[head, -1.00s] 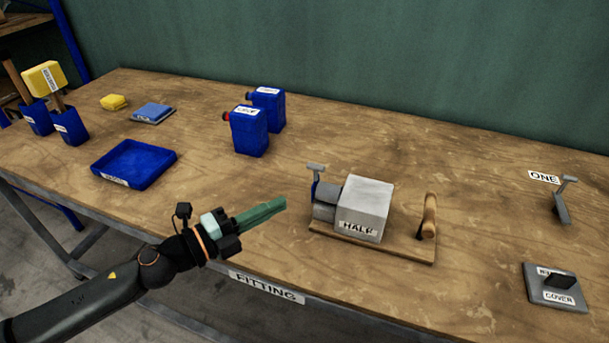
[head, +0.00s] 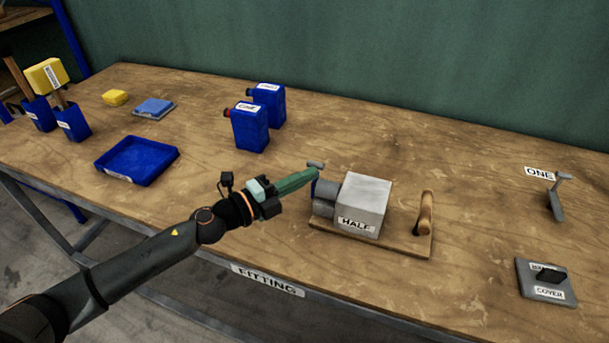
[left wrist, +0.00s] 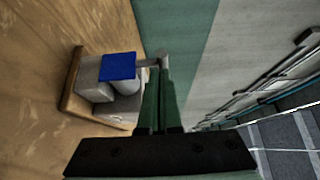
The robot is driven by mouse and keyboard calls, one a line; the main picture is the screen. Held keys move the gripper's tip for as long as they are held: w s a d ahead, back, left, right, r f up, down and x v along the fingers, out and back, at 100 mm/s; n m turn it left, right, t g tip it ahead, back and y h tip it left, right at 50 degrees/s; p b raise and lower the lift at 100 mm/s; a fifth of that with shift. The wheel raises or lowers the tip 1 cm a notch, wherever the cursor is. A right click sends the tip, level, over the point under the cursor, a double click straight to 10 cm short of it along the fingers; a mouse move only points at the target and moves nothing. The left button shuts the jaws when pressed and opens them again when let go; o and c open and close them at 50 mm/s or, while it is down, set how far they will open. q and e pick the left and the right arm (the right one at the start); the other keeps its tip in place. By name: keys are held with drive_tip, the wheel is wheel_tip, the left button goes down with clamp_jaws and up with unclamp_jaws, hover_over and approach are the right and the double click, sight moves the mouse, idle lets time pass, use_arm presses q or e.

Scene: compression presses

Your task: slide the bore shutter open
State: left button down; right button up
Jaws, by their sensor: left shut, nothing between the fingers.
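The press, a grey block labelled HALF (head: 362,205), sits on a wooden base with a grey cylinder (head: 326,192) at its left end. The blue bore shutter (head: 314,188) stands at that end, with a grey tab (head: 316,164) on top. In the left wrist view the shutter is a blue square (left wrist: 118,66), and its tab (left wrist: 150,62) reaches to the fingertips. My left gripper (head: 312,174) is shut and empty, its green fingers at the shutter's tab, partly hiding it. I cannot tell whether they touch. My right gripper is not in view.
A wooden handle (head: 425,212) stands at the base's right end. Blue cans (head: 250,128), a blue tray (head: 135,164) and tool holders (head: 72,122) stand left. A grey bracket (head: 555,204) and COVER plate (head: 544,290) lie right. Bench around the press is clear.

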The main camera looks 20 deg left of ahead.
use_arm(q)
drive_tip(key=w, duration=0.7)
idle(0.3)
drive_tip(key=shift+s, duration=0.1)
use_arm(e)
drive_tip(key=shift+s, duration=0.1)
